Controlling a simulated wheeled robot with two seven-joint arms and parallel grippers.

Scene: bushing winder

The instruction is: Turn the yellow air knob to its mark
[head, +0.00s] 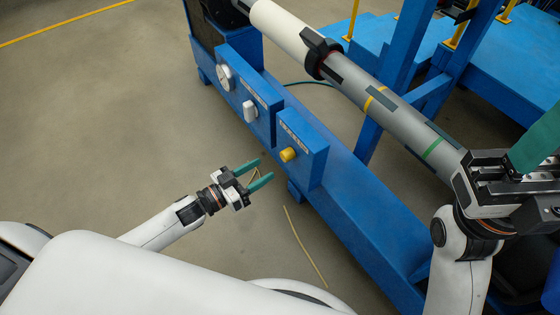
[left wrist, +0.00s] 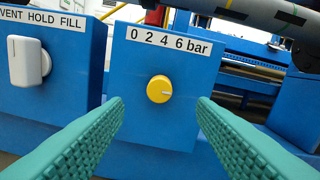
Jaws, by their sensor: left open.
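The yellow air knob (head: 288,155) sits on the front face of a blue box on the machine. In the left wrist view the round knob (left wrist: 159,89) has a pale pointer line directed to the right. A white label reading "0 2 4 6 bar" (left wrist: 168,40) is above it. My left gripper (head: 264,171) is open and empty, its teal fingers pointing at the knob from a short distance. In the left wrist view the fingers frame the knob on both sides without touching it. My right gripper (head: 525,150) is at the right edge, partly cut off; its jaw opening is unclear.
A long grey shaft (head: 390,110) with coloured bands runs above.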

